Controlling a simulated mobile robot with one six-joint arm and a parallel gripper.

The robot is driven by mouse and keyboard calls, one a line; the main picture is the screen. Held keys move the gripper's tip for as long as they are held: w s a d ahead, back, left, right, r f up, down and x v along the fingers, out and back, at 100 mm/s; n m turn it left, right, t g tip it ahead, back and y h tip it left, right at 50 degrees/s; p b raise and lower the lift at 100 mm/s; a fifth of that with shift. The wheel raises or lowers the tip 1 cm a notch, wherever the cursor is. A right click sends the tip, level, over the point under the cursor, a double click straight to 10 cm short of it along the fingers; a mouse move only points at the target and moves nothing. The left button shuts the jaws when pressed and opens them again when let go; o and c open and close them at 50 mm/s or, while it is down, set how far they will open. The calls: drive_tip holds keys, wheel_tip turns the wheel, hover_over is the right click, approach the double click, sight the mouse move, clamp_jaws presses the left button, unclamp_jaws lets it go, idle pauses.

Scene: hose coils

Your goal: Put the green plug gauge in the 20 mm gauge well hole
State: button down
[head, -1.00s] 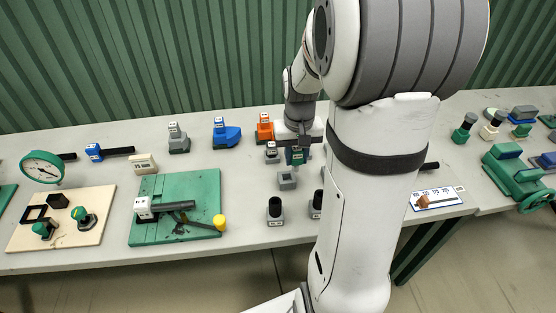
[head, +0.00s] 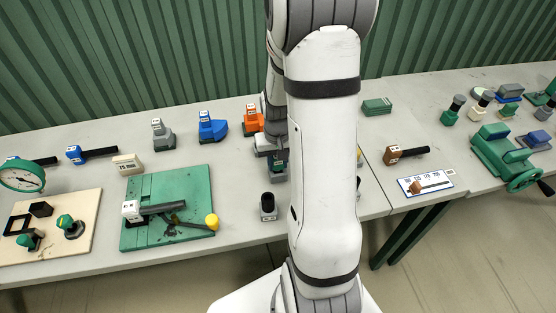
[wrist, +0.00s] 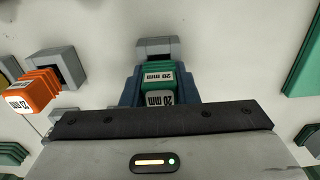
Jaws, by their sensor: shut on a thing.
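The green plug gauge (wrist: 158,80) is between the fingers of my gripper (wrist: 159,86) in the wrist view, with white "20 mm" labels facing the camera. My gripper is shut on it. A grey well block (wrist: 157,48) shows just beyond the gauge, partly hidden by it. In the head view the green gauge (head: 281,158) is low under my gripper, close to a grey block (head: 278,177), mostly behind my arm. I cannot tell whether the gauge's lower end is in a hole, and no size mark on that block is readable.
A grey holder with a black handle (head: 268,206) stands in front. The green plate (head: 160,235) is at left. My arm hides the middle of the table.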

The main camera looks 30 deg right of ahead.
drive_tip(key=shift+s, duration=0.1)
drive_tip(key=shift+f, duration=0.2)
drive_tip(key=c, duration=1.1)
unclamp_jaws()
